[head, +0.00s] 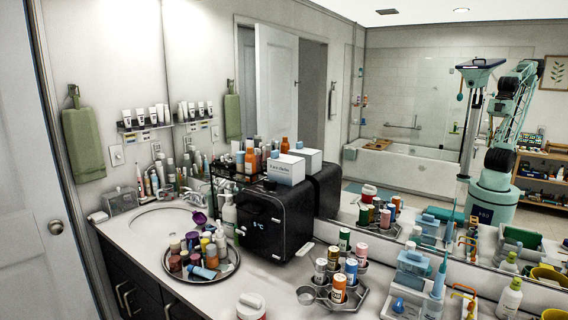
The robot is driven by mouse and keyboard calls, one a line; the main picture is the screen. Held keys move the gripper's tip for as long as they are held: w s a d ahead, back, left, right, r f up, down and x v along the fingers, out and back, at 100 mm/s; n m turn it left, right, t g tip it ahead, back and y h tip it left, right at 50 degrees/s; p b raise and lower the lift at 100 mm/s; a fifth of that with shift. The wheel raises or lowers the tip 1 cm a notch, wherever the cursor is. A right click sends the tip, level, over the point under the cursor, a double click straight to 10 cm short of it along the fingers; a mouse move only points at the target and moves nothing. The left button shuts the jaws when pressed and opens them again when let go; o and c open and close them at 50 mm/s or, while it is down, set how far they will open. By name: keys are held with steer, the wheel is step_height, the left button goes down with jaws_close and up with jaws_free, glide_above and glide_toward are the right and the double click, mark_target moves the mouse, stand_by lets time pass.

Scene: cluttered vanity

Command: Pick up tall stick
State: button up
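A tall, thin blue stick-like item (440,274) stands upright at the lower right of the head view, rising above the things around it. It looks like the tall stick, but I cannot tell for sure. It stands beside a pale blue-and-white organizer (411,268); its foot is hard to make out. My gripper is not directly in view. My arm shows only as a reflection in the mirror (410,75), too small to tell the state of its end. Nothing of my arm is near the stick.
A black cabinet (262,228) stands mid-counter with a white box (286,170) on top. A round tray (168,263) of bottles sits left of it. A metal rack (345,300) of small bottles and a white pump bottle (510,298) flank the stick. The sink (150,222) is at left.

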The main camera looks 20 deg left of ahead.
steer(key=o, duration=1.2)
